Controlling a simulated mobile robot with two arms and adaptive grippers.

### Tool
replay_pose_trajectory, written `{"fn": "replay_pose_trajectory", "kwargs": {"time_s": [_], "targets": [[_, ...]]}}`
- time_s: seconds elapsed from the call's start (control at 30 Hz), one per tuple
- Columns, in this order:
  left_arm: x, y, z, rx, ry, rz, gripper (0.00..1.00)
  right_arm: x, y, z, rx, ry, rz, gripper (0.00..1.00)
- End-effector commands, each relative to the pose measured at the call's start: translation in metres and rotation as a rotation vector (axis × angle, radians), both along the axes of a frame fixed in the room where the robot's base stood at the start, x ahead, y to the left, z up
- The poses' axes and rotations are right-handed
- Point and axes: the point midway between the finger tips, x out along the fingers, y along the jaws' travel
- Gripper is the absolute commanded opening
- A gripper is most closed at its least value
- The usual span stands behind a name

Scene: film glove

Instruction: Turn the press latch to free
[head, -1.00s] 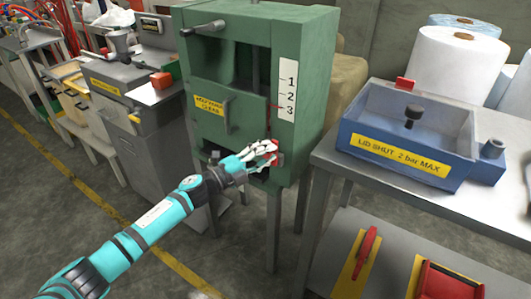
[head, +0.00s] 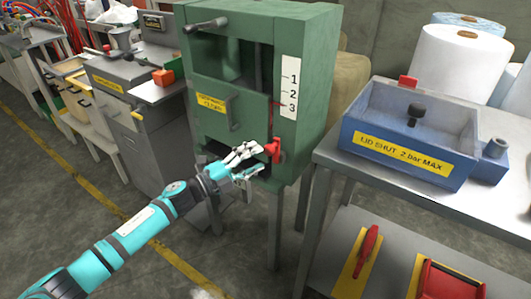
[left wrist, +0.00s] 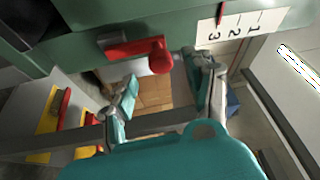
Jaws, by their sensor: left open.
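The green press (head: 310,60) stands in the middle of the head view, with a 1-2-3 scale on its front. Its red latch (head: 273,150) is at the lower right of the front, below the scale. In the left wrist view the latch (left wrist: 140,52) lies roughly level across the picture, beside a dark mount. My left gripper (head: 246,156) is open, just left of the latch and apart from it. In the left wrist view its spread fingers (left wrist: 164,88) have nothing between them. My right gripper is not in view.
A steel table (head: 495,205) at the right holds a blue box (head: 350,155) with a yellow label. A lower shelf (head: 335,225) carries red handles. A grey cabinet (head: 150,160) stands left of the press. Open floor lies in front.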

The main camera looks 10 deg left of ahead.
Motion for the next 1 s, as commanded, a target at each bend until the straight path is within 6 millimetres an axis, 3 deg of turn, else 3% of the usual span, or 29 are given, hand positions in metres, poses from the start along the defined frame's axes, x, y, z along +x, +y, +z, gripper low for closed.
{"fn": "replay_pose_trajectory", "kwargs": {"time_s": [0.2, 0.4, 1.0], "targets": [[-0.034, 0.031, -0.006, 0.002, 0.002, 0.001, 0.53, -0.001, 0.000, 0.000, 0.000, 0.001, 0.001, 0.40], [-0.050, 0.046, -0.008, 0.001, 0.001, 0.000, 0.53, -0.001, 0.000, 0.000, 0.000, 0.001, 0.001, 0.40], [-0.052, 0.049, -0.012, -0.010, 0.014, 0.013, 0.53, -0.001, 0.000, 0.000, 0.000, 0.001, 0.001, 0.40]]}}
